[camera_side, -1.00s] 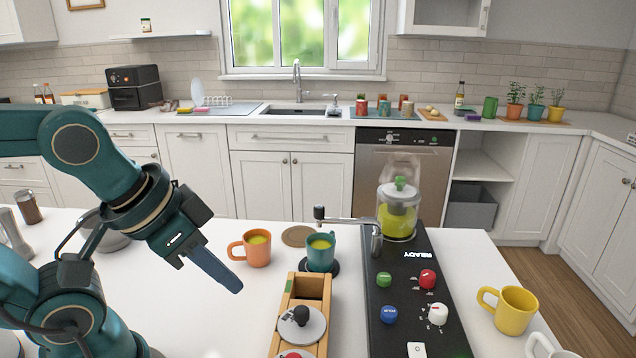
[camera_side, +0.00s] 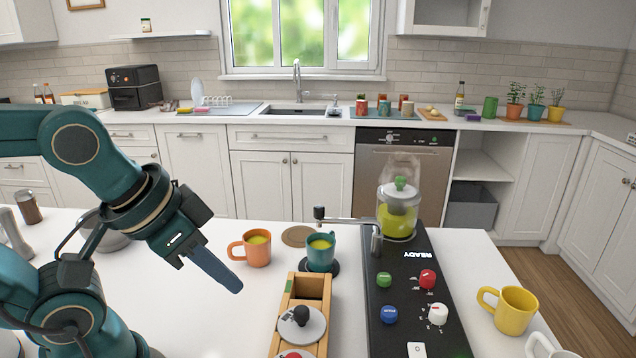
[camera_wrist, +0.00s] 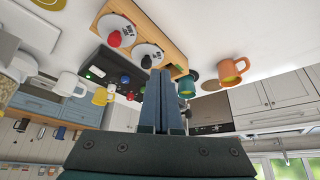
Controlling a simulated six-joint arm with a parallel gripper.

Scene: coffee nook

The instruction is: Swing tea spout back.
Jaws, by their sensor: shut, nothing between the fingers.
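The tea spout (camera_side: 346,220) is a thin metal arm with a dark knob at its left end. It reaches left from a post on the black tea machine (camera_side: 398,290), with its tip above the teal mug (camera_side: 320,254). The teal mug holds yellow-green liquid and stands on a dark round pad. My gripper (camera_side: 236,288) is shut and empty, left of the wooden box and in front of the orange mug, apart from the spout. In the wrist view my gripper's fingers (camera_wrist: 165,92) are together, and the teal mug (camera_wrist: 186,86) shows just right of them. The spout is hard to make out there.
An orange mug (camera_side: 257,249) with similar liquid stands left of the teal mug. A wooden box (camera_side: 284,318) with round lids is in front. A clear jar (camera_side: 398,212) stands at the machine's back. A yellow mug (camera_side: 514,312) is at right. Bare counter lies around my gripper.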

